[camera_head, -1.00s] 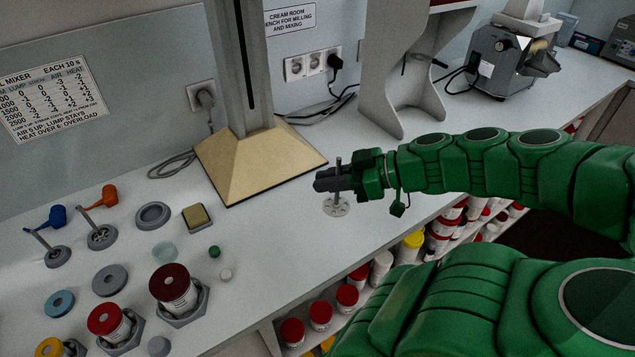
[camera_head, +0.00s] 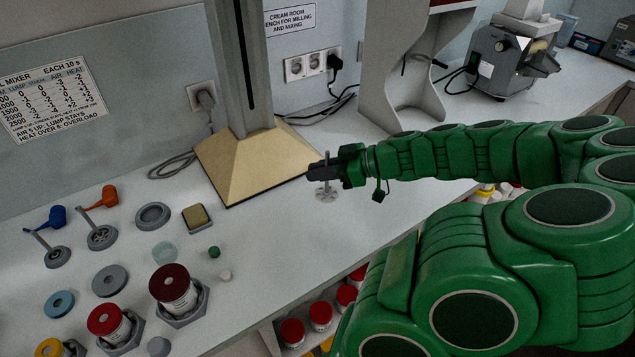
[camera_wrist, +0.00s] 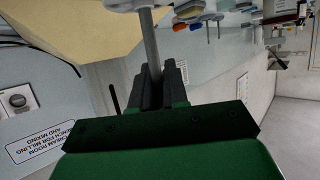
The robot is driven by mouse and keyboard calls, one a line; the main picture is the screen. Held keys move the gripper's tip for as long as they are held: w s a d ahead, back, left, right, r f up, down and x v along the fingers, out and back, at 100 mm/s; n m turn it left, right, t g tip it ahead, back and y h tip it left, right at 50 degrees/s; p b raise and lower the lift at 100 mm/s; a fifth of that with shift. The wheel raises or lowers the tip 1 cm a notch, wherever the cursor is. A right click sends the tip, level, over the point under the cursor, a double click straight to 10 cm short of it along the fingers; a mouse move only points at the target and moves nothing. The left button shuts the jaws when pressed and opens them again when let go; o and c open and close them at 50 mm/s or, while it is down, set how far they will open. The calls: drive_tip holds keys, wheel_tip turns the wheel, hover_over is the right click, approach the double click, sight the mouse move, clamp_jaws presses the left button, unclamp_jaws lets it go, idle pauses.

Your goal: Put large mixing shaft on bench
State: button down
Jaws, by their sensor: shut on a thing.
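The large mixing shaft, a thin grey rod with a pale holed disc (camera_head: 325,195) at its lower end, hangs upright from my gripper (camera_head: 322,169). My dark fingers are shut on the rod. In the wrist view the rod (camera_wrist: 150,42) runs between the fingers (camera_wrist: 162,80), and its disc is partly cut off at the top edge. The bench (camera_head: 262,245) is a long pale worktop below. The disc is just over or on the bench, beside the right corner of a beige pyramid base; I cannot tell whether it touches.
The beige base (camera_head: 225,172) carries a tall grey column. A grey mill (camera_head: 503,60) is far right.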

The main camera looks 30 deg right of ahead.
drive_tip(key=shift+w+d+f, duration=0.2)
drive_tip(key=shift+w+f, duration=0.3)
drive_tip(key=shift+f, duration=0.65)
drive_tip(key=shift+w+d+f, duration=0.25)
drive_tip(key=shift+w+f, duration=0.2)
drive_tip(key=shift+f, duration=0.65)
drive_tip(key=shift+w+d+f, duration=0.2)
drive_tip(key=shift+w+f, duration=0.3)
drive_tip(key=shift+f, duration=0.65)
drive_tip(key=c, duration=1.1)
unclamp_jaws()
drive_tip(key=shift+c, duration=0.2)
